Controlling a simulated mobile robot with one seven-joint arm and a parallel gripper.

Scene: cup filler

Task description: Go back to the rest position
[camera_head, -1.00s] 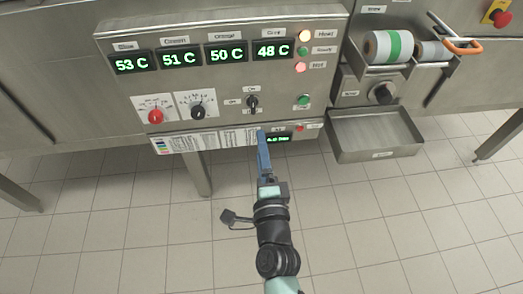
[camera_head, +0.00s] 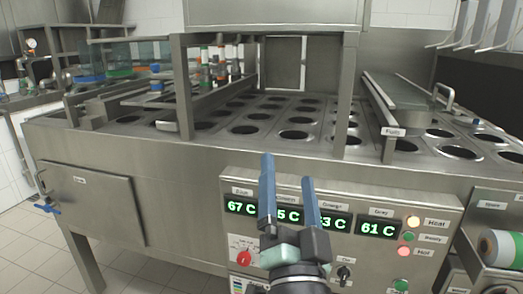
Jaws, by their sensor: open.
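My gripper (camera_head: 288,172) is in front of the control panel (camera_head: 435,222) at the lower middle of the view. Its two blue fingers point up and stand apart, with nothing between them. The fingers hide parts of the middle green displays. The left display (camera_head: 240,208) reads 67 C and the right display (camera_head: 378,229) reads 61 C. A red knob (camera_head: 243,257) and a black switch (camera_head: 344,272) show low on the panel, to either side of my wrist. The gripper appears clear of the panel, though the exact gap is hard to judge.
Above the panel is a steel top (camera_head: 215,142) with rows of round holes. A steel frame post (camera_head: 345,95) rises from it. A hinged lid (camera_head: 400,95) is at right. A green-striped roll (camera_head: 503,248) sits at lower right. Tiled floor (camera_head: 30,245) is open at lower left.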

